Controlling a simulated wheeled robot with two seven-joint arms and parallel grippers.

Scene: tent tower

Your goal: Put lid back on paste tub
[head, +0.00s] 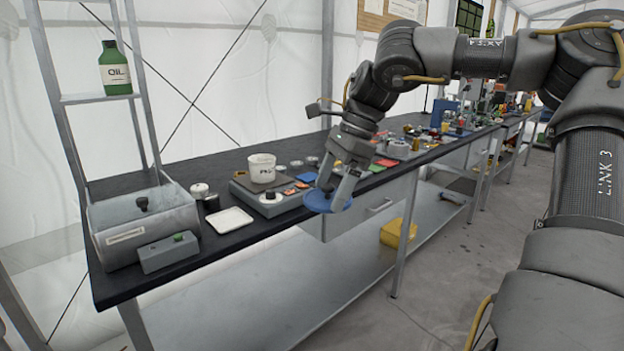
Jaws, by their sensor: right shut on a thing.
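The paste tub (262,169) is a white pot with dark lettering. It stands upright and looks open on a grey block-like unit near the left part of the bench. My right gripper (333,194) is shut on a blue round lid (327,200). It holds the lid at the bench's front edge, to the right of the tub and apart from it. The fingers cover part of the lid. My left gripper is not in view.
The dark bench (248,238) carries a grey metal box (146,222), a white tray (230,221), a small grey switch box (168,253) and a white-topped jar (200,191). Coloured pieces lie right of the tub. A green oil bottle (114,72) stands on a shelf.

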